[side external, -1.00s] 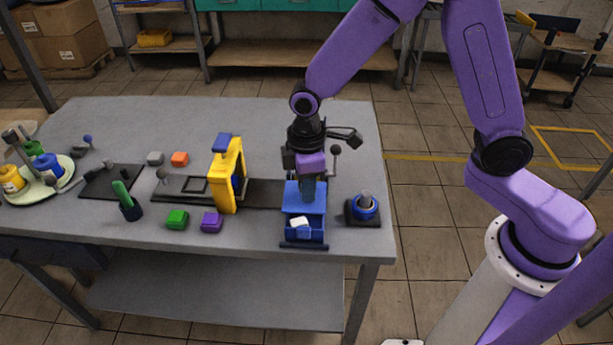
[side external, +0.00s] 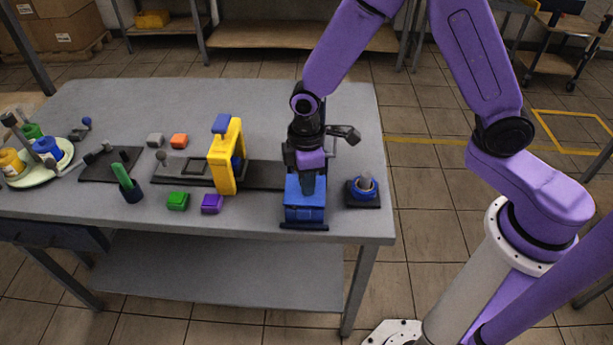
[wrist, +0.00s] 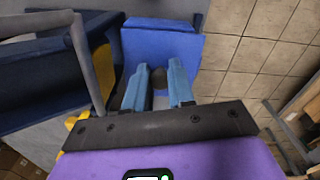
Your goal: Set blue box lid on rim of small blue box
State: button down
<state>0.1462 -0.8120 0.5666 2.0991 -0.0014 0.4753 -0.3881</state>
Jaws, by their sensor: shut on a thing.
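The blue box lid (side external: 296,186) lies over the small blue box (side external: 304,214) at the table's front right. My gripper (side external: 308,190) points down from above and is shut on the lid's dark round knob. In the wrist view the lid (wrist: 165,45) is a broad blue plate, and its knob (wrist: 158,77) sits between my two blue fingertips (wrist: 158,85). The box front shows below the lid, and its inside is hidden. I cannot tell whether the lid rests fully on the rim.
A blue round holder on a dark base (side external: 364,191) stands close on the right. A yellow frame press (side external: 227,155) stands to the left, with green (side external: 178,201) and purple (side external: 212,204) blocks before it.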

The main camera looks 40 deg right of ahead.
jog(key=shift+w+d, duration=0.25)
dwell(0.7)
jog(key=shift+f, duration=1)
dwell(1.2)
jog(key=c, duration=0.9)
grip_release()
jog(key=shift+r, duration=0.1)
notch_tip(320, 180, up, 16)
jog(key=shift+n, duration=0.3)
jog(key=s+d, duration=0.4)
jog(key=s, duration=0.3)
jog(key=s+d, duration=0.4)
jog(key=s, duration=0.4)
jog(key=s+d, duration=0.4)
jog(key=s, duration=0.4)
jog(key=shift+d+r, duration=0.15)
